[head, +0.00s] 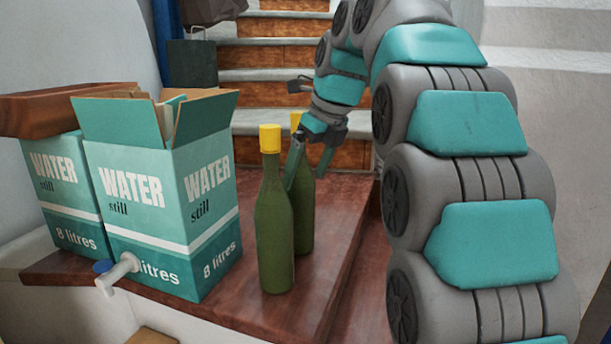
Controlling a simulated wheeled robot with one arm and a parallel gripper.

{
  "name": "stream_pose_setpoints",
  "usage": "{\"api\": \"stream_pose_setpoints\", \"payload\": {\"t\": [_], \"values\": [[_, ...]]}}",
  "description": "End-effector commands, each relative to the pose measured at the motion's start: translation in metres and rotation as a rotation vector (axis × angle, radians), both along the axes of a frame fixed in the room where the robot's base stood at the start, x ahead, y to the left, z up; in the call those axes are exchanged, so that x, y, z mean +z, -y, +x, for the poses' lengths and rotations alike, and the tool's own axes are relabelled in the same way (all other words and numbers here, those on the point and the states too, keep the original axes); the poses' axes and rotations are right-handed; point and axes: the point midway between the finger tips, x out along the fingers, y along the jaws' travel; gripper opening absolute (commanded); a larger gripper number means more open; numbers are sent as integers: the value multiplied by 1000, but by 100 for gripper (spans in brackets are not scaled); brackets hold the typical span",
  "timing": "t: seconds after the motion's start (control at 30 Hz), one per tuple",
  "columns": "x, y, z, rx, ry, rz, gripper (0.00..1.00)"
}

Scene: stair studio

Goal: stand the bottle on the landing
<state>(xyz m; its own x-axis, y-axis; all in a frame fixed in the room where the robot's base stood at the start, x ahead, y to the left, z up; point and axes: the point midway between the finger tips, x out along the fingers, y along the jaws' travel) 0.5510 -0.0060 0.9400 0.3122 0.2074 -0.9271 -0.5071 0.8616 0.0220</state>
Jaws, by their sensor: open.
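Two green bottles with yellow caps stand upright on a reddish-brown wooden surface (335,215). The front bottle (275,235) shows whole. The rear bottle (304,215) is partly hidden behind it and behind my gripper. My gripper (306,180) is open and points down at the rear bottle. Its fingers show on either side of that bottle's upper part, the left one close to the front bottle's shoulder. I cannot tell whether a finger touches either bottle. Which level counts as the landing is not clear from this view.
Two teal water boxes stand left of the bottles; the nearer box (150,215) has open flaps and a white tap (118,272). A brown wooden piece (35,112) is at far left. Stairs (265,75) rise behind, with a dark bag (191,64). Bare wood lies right of the bottles.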

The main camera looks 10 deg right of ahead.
Motion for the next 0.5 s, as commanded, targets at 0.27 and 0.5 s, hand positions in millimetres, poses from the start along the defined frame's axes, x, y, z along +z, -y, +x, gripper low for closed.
{"api": "stream_pose_setpoints", "payload": {"t": [0.27, 0.5], "values": [[19, 4, -6, 0, 2, 0, 100], [20, 17, -27, -1, 2, 1, 100]]}}
